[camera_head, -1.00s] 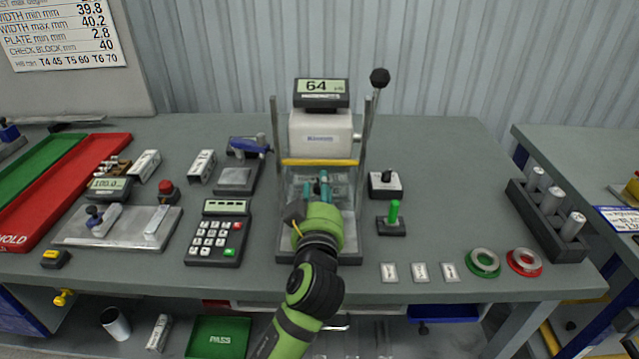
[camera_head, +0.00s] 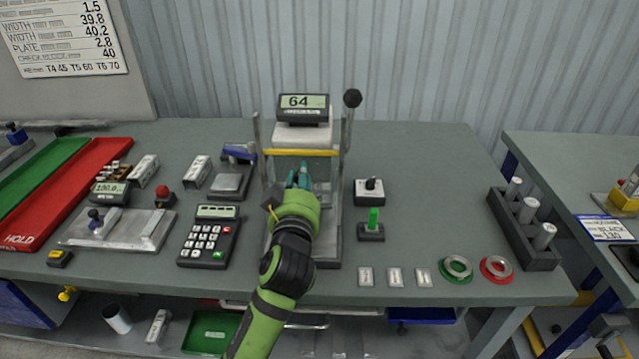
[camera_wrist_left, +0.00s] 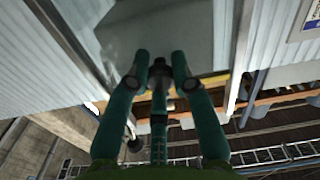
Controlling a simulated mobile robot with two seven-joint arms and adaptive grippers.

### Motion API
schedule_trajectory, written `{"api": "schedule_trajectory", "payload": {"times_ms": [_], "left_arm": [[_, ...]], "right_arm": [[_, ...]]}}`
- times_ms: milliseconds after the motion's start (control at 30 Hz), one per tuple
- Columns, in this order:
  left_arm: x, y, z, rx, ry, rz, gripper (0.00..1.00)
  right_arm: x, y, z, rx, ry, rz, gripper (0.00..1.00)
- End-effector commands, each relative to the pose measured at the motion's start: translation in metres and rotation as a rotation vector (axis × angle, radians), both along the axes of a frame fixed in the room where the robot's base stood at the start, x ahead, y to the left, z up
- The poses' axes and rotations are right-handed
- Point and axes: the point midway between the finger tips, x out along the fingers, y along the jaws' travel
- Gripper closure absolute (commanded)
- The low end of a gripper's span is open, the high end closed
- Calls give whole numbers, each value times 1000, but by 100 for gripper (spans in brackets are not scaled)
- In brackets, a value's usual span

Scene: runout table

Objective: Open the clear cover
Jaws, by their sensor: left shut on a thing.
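The press-like machine (camera_head: 303,134) stands in the middle of the table under a display reading 64. The clear cover is hard to make out; its yellow edge strip (camera_head: 302,152) runs across the machine's front between two metal posts. My left gripper (camera_head: 299,177) is at the machine's front, just below the strip. In the left wrist view its teal fingers (camera_wrist_left: 160,68) are shut around a small dark part, seemingly the cover's grip. The fingers and arm hide much of the cover and the machine's base. My right gripper is not in view.
A lever with a black knob (camera_head: 352,98) rises at the machine's right. A joystick box (camera_head: 369,192) and a green switch (camera_head: 371,228) stand close on the right, a keypad (camera_head: 208,236) on the left. The table beyond the switches is partly clear.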

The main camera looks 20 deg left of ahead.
Motion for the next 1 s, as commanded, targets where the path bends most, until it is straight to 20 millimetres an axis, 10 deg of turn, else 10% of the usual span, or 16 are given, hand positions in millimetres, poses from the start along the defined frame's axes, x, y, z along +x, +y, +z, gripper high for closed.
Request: {"api": "schedule_trajectory", "payload": {"times_ms": [300,767,800,833,1000], "left_arm": [[0,-2,72,-3,-7,-11,100],[0,-1,79,0,-4,-8,100],[0,-1,79,1,-4,-8,72],[0,-1,79,1,-4,-8,65],[0,-1,79,0,-3,-9,65]], "right_arm": [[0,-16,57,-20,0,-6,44],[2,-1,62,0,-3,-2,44],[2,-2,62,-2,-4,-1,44],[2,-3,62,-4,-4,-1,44],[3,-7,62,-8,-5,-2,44]]}}
